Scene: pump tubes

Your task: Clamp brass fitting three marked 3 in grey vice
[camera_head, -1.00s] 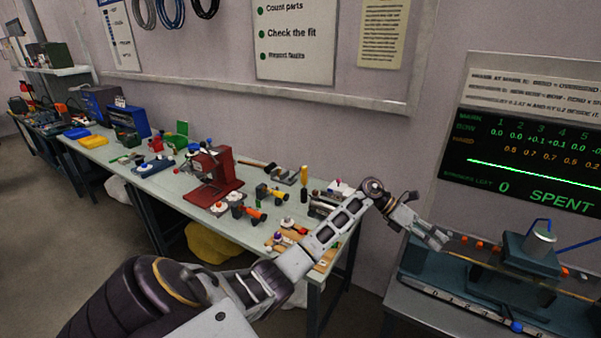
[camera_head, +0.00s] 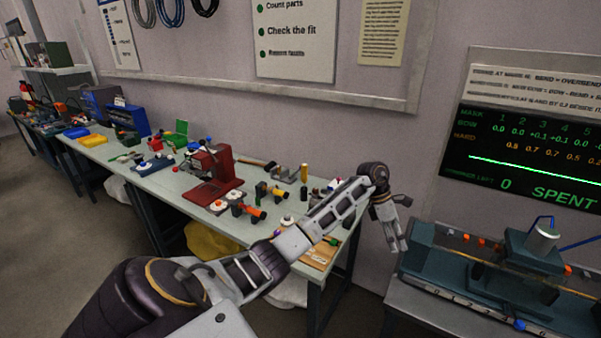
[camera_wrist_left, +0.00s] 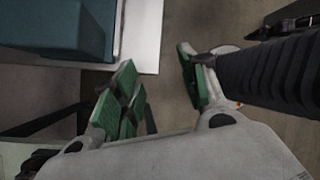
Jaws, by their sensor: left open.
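My left gripper (camera_head: 398,243) hangs fingers down at the left end of the teal machine, by the gap between the two benches. In the left wrist view its green-padded fingers (camera_wrist_left: 158,70) are spread apart, with nothing between them. A small grey metal device (camera_head: 284,173) at the back of the long bench may be the grey vice; it is too small to be sure. I cannot make out a brass fitting marked 3 among the small parts. Part of the long bench's right end is hidden behind my left arm. My right gripper is out of view.
The long bench (camera_head: 180,206) carries a red press (camera_head: 212,170), an orange-black tool (camera_head: 249,211), a wooden board (camera_head: 322,254) and several small parts. The teal machine (camera_head: 480,288) stands on the right bench under a dark screen (camera_head: 530,150). Floor shows below the gripper.

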